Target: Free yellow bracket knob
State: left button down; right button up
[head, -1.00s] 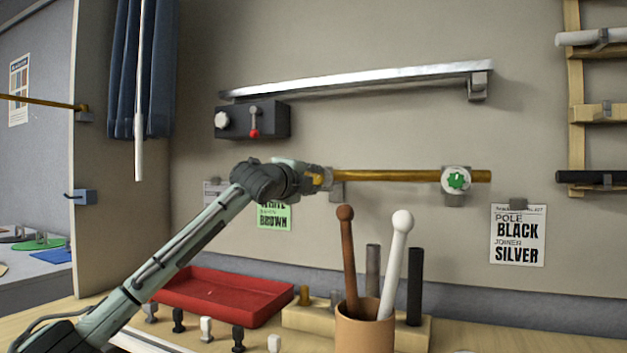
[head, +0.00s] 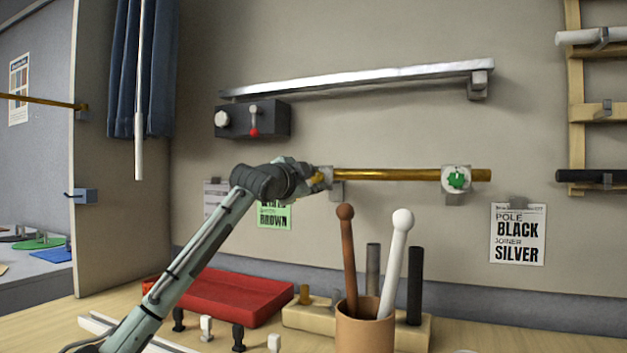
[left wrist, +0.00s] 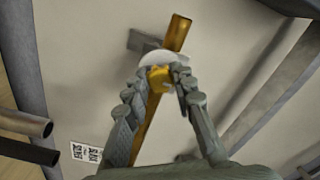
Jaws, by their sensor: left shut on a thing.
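The yellow knob sits on the bracket at the left end of a gold pole (head: 395,175). In the left wrist view the yellow knob (left wrist: 158,76) is between my left fingertips, in front of a whitish disc (left wrist: 165,59). In the head view my left gripper (head: 322,179) is shut on the knob and hides most of it. The pole (left wrist: 178,33) runs behind the fingers in the wrist view. At the pole's right, a green knob (head: 456,180) sits on a pale bracket. My right gripper is not in view.
A silver rail (head: 360,80) and a dark box with a red-tipped lever (head: 254,131) are on the wall above. Below are a red tray (head: 225,298) and a brown cup (head: 364,325) with two tall sticks. Wall cards hang below the pole.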

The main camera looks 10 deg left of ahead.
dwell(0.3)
pick_arm(q)
jog(key=c, duration=1.3)
grip_release()
jog(key=shift+o, duration=0.2)
jog(key=s+a, duration=0.2)
jog(key=s, duration=1)
jog(key=shift+a, duration=0.15)
jog(key=shift+w, duration=0.1)
